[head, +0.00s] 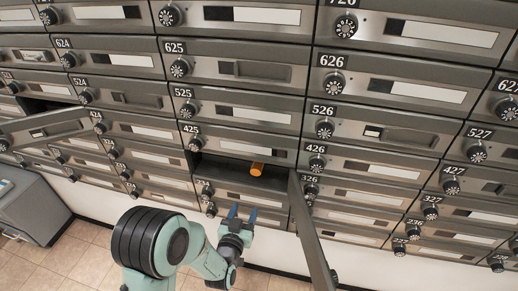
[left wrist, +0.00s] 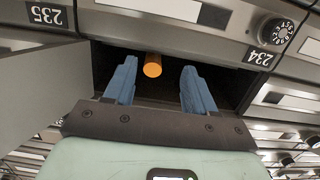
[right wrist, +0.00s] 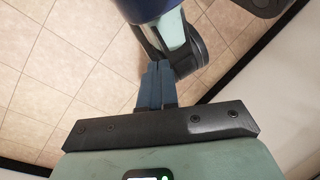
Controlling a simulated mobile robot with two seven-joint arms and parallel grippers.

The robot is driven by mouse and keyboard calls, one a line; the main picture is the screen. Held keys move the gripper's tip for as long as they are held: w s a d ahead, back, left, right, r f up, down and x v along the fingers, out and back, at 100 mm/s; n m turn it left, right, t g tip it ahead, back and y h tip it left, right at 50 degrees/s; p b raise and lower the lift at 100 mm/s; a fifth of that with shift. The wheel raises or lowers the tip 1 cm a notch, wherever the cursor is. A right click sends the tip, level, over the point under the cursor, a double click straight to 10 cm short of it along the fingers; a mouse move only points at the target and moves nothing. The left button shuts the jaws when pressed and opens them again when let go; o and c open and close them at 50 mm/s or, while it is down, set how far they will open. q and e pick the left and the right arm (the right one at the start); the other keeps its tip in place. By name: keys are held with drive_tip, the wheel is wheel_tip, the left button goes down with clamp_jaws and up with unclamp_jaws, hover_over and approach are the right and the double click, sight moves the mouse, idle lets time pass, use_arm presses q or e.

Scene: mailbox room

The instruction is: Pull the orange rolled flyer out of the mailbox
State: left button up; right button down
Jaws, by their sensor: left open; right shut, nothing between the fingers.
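The orange rolled flyer (head: 257,169) lies in an open mailbox compartment (head: 212,165) below number 425, its round end facing out. Its door (head: 312,235) hangs open to the right of the opening. My left gripper (head: 241,213) is open and empty, below and in front of the opening. In the left wrist view the flyer (left wrist: 152,66) shows between the two blue fingers of the left gripper (left wrist: 159,80), beyond them, apart from both. My right gripper (right wrist: 155,85) is shut and empty, pointing down over the floor; it is not seen in the head view.
Rows of shut, numbered mailboxes with round dials surround the opening. Another mailbox door (head: 45,127) stands open at the left. A grey cabinet (head: 28,205) stands at the lower left. The tiled floor (head: 85,255) is clear in front of the wall.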

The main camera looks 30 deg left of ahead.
use_arm(q)
drive_tip(key=t, duration=0.1)
approach(255, 171)
drive_tip(key=x, duration=0.2)
drive_tip(key=p+x, duration=0.1)
drive_tip(key=x, duration=0.2)
drive_tip(key=shift+w+f, duration=0.4)
drive_tip(key=b+x, duration=0.1)
drive_tip(key=x, duration=0.1)
drive_tip(key=shift+w+a+f, duration=0.1)
drive_tip(key=shift+w, duration=0.25)
drive_tip(key=shift+x, duration=0.95)
use_arm(e)
drive_tip(key=shift+w+a+r, duration=0.15)
drive_tip(key=shift+w+a, duration=0.45)
drive_tip(key=shift+a, duration=0.15)
use_arm(q)
drive_tip(key=c, duration=0.9)
drive_tip(key=shift+o, duration=0.2)
drive_tip(key=shift+r, duration=0.45)
